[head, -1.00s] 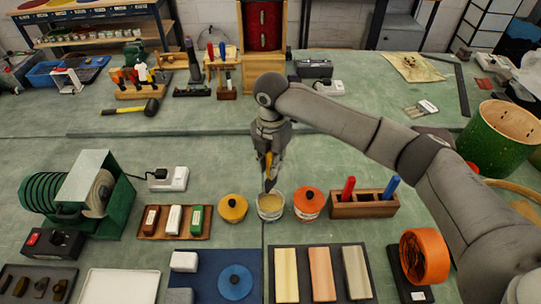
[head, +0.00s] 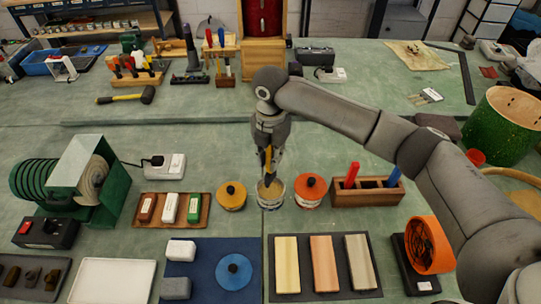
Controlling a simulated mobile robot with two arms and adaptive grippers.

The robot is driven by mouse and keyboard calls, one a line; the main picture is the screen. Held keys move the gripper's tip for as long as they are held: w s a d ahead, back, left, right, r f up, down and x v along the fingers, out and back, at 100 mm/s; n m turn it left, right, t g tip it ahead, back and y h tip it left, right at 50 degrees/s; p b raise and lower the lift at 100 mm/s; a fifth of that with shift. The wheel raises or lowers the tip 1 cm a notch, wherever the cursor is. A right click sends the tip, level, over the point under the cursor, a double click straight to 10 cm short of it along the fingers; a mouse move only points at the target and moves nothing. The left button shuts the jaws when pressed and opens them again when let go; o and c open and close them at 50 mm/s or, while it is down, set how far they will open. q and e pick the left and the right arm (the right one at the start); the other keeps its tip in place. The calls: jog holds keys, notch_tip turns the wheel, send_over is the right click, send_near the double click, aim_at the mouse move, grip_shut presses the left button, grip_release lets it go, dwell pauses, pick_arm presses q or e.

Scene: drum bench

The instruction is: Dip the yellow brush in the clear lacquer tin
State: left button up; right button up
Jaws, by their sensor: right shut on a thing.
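My right gripper (head: 268,150) is shut on the yellow brush (head: 268,160), which it holds upright with the bristles down. The brush is over the open tin (head: 270,201) in the middle of the bench, and its dark tip appears to be within the tin's mouth. I cannot tell whether the tip touches the pale yellowish lacquer inside. The gripper's fingers hide part of the brush. My left gripper is not in view.
An orange-yellow lidded tin (head: 231,196) stands close on the left and a red-orange lidded tin (head: 310,190) close on the right. A wooden rack (head: 366,196) with red and blue handles is further right. Wood sample strips (head: 322,263) lie in front.

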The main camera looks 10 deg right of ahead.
aim_at(271, 173)
jog(key=shift+f+b, duration=0.4)
jog(key=shift+f, duration=1.2)
jog(key=shift+f+b, duration=0.65)
jog(key=shift+f, duration=1.4)
jog(key=shift+r+p, duration=3.8)
jog(key=shift+p, duration=0.05)
